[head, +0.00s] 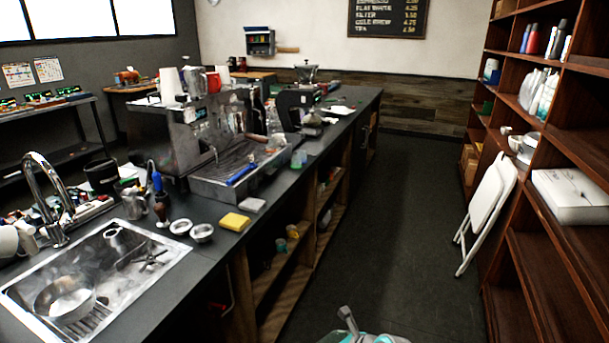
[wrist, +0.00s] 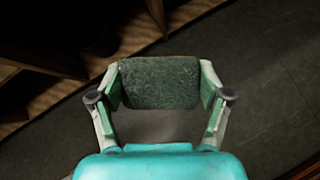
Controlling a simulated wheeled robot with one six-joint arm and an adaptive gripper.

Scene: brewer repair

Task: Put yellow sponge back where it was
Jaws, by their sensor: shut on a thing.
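A yellow sponge (head: 235,221) lies flat on the dark counter, near its front edge and right of the sink. My gripper (wrist: 160,84) is shut on a rough dark green pad-like block (wrist: 158,82), held between both fingers above the floor. Only its green face shows clearly; I cannot tell the colour of its other side. In the head view my gripper (head: 362,332) is at the bottom edge, right of the counter and away from the yellow sponge. The held block is not visible there.
A grey pad (head: 252,205) lies beside the yellow sponge, with two metal portafilter baskets (head: 190,230) to its left. The sink (head: 95,275) and espresso machine (head: 200,130) occupy the counter. A folded white chair (head: 487,212) leans on the right shelves. The aisle floor (head: 400,220) is clear.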

